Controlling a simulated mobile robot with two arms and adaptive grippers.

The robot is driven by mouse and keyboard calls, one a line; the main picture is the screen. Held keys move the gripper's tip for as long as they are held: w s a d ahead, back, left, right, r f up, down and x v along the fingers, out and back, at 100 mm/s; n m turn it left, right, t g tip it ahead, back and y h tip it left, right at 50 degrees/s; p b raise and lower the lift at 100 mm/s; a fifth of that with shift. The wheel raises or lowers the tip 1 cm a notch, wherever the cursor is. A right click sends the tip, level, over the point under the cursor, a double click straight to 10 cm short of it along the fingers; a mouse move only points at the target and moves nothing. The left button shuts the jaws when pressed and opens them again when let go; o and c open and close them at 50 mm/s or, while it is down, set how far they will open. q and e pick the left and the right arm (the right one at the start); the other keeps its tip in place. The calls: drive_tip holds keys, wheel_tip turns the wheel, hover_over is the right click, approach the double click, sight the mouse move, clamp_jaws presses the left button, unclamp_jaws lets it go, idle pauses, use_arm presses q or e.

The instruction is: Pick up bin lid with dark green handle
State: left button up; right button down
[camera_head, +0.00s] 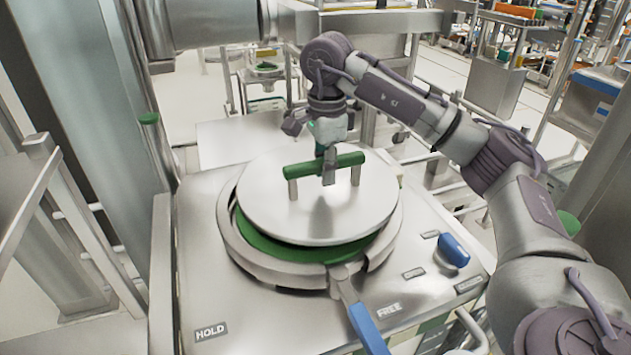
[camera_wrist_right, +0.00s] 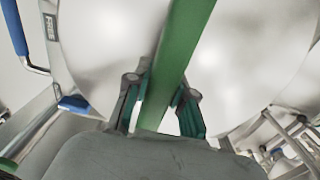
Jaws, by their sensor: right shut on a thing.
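The round metal bin lid (camera_head: 270,215) lies above the ring-shaped bin opening (camera_head: 240,258), with a green band showing under its near edge. I cannot tell whether the lid touches the band. Its dark green bar handle (camera_head: 348,160) stands on two short posts. My right gripper (camera_head: 329,166) comes from above and is shut on the middle of the handle. In the right wrist view, the fingers (camera_wrist_right: 160,108) sit on both sides of the green handle (camera_wrist_right: 181,55), with the pale lid (camera_wrist_right: 110,40) behind. My left gripper is not in view.
A blue-handled clamp lever (camera_head: 362,322) sticks out at the front of the ring. A blue knob (camera_head: 453,250) stands at its right. The metal housing top carries HOLD and FREE labels (camera_head: 389,309). A metal column (camera_head: 105,120) rises at the left.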

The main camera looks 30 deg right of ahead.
drive_tip(key=s+d+r+p, duration=0.1)
drive_tip(key=s+d+r, duration=0.5)
drive_tip(key=s, duration=0.1)
drive_tip(key=shift+s, duration=0.35)
drive_tip(key=shift+d+r, duration=0.1)
drive_tip(key=shift+r, duration=0.05)
wheel_tip(320, 180, up, 8)
drive_tip(key=p, duration=0.9)
drive_tip(key=shift+r, duration=0.2)
idle(0.7)
drive_tip(key=shift+f, duration=0.1)
